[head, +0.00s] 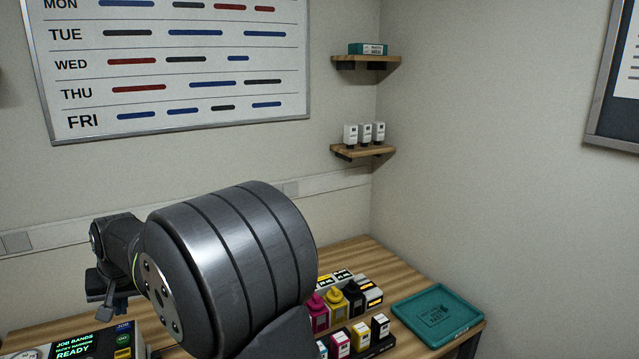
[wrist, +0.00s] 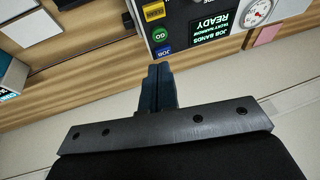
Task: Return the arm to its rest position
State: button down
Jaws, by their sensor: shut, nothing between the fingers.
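My gripper (wrist: 160,72) is shut and empty, its two dark fingers together in the wrist view. In the head view my gripper (head: 106,311) hangs at the left, beyond the thick grey arm link that fills the middle. It is over the far left part of the table, near the press control panel (head: 88,343). The panel also shows in the wrist view (wrist: 205,25), with a READY screen, green GO and blue JOB buttons and a round gauge. My fingertips look close to its edge; I cannot tell the gap. No mug is in view.
Magenta (head: 317,311), yellow (head: 336,304) and black (head: 354,297) bottles stand right of my arm, with several small cartridges (head: 360,335) in front. A teal tray (head: 402,308) lies at the table's right end. Wall shelves (head: 364,152) are at the corner.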

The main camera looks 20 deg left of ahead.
jog(key=shift+n, duration=0.4)
jog(key=v, duration=0.6)
jog(key=shift+w, duration=0.1)
